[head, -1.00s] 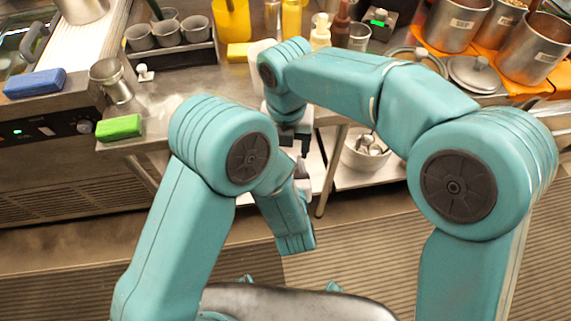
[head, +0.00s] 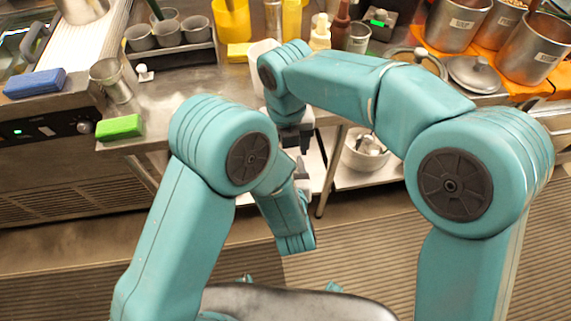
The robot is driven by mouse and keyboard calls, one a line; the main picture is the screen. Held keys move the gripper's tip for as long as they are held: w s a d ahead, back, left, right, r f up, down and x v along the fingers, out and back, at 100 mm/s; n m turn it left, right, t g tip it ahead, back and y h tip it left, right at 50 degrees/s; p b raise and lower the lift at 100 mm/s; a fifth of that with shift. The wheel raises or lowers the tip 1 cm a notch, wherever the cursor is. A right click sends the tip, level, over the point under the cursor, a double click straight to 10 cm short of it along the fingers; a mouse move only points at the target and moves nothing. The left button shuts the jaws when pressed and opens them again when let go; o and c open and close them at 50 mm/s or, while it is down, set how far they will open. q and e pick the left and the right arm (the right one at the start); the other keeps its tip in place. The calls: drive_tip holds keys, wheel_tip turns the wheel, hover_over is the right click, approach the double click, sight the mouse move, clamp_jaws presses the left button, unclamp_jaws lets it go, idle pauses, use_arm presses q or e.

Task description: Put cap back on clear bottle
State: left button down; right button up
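A pale, translucent container (head: 257,58), possibly the clear bottle, stands on the counter, partly hidden behind my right arm's elbow. A small white piece with a knob (head: 145,73), possibly the cap, sits on the counter beside the metal cup. My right gripper (head: 297,145) points down at the counter's front edge, below my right wrist; its dark fingers are small and partly covered by my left arm, so their opening and any held thing are unclear. My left arm is folded in front of the counter, and its fingers cannot be made out.
A metal cup (head: 112,80), a green sponge (head: 120,126) and a blue sponge (head: 35,82) are at the left. Squeeze bottles (head: 320,32) and a yellow container (head: 232,20) stand at the back. Steel pots (head: 458,22) fill the right. A white bowl (head: 352,158) sits on the lower shelf.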

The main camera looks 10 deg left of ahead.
drive_tip(key=shift+f, duration=2.05)
drive_tip(key=c, duration=1.1)
drive_tip(key=m, duration=0.3)
drive_tip(key=o, duration=1.2)
